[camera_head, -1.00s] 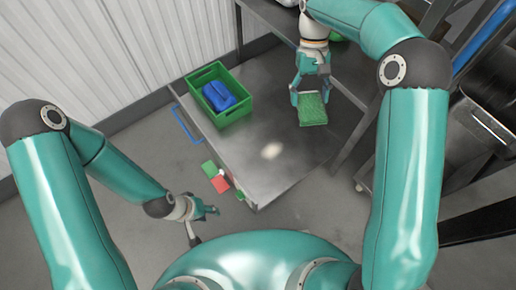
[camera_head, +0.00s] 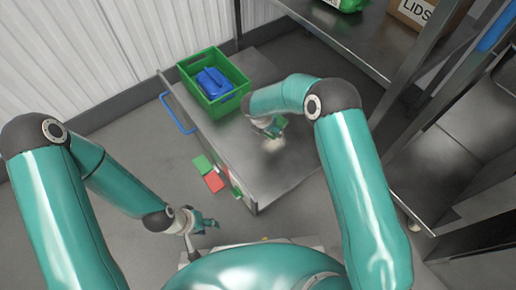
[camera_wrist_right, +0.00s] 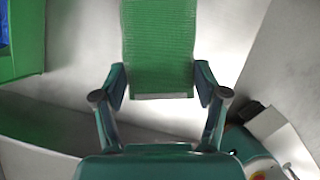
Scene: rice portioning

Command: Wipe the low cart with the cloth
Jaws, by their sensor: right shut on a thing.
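The low cart (camera_head: 300,170) is a grey metal top with a blue handle (camera_head: 177,114) on its left side. A pale smear (camera_head: 274,147) lies on its top. My right gripper (camera_head: 276,131) is low over the cart beside the smear, partly hidden by its arm. In the right wrist view the right gripper (camera_wrist_right: 160,84) is shut on the green ribbed cloth (camera_wrist_right: 158,45), one finger at each side. Whether the cloth touches the top is unclear. My left gripper (camera_head: 206,222) is open and empty, left of the cart's near corner.
A green crate (camera_head: 231,103) with a blue item (camera_head: 213,82) stands at the cart's far left. Green and red cards (camera_head: 213,182) show beside the cart's left edge. A shelf with a LIDS box (camera_head: 415,13) rises behind and right.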

